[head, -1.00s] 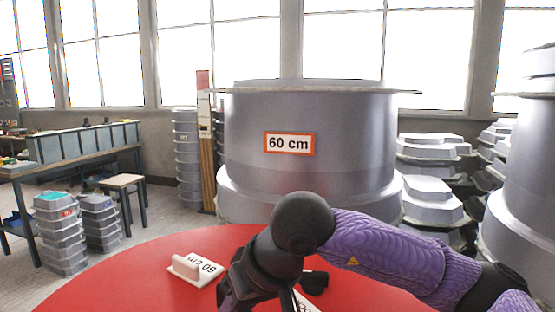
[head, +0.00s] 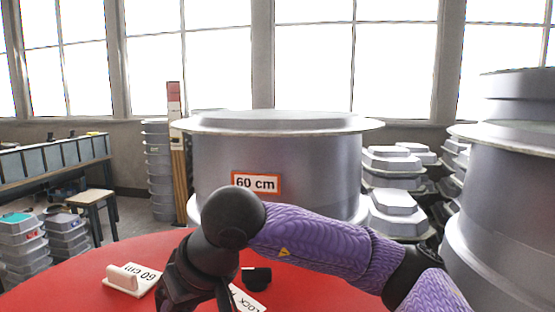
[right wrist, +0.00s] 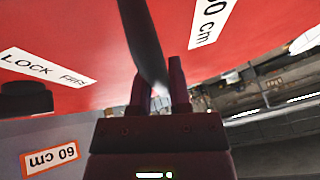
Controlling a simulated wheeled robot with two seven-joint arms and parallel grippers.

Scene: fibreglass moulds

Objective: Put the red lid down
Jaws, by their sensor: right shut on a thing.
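The red lid (head: 90,262) is a wide flat disc low in the head view, cut off by its bottom edge. It bears a white "60 cm" plate with a pale raised block (head: 125,279), a black knob (head: 257,277) and a "LOCK" label (head: 246,300). My right gripper (right wrist: 160,88) is over the lid, its two fingers shut around a dark bar (right wrist: 143,40) at the lid. In the head view the wrist hides that grip. Whether anything supports the lid from below is hidden. My left gripper is not in view.
A large grey round mould (head: 310,165) with an orange-framed "60 cm" sign (head: 256,183) stands just behind the lid. Another big mould (head: 515,200) stands right. Stacked grey moulds (head: 395,205) fill the gap. A stool (head: 90,200) and workbench (head: 50,160) stand left.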

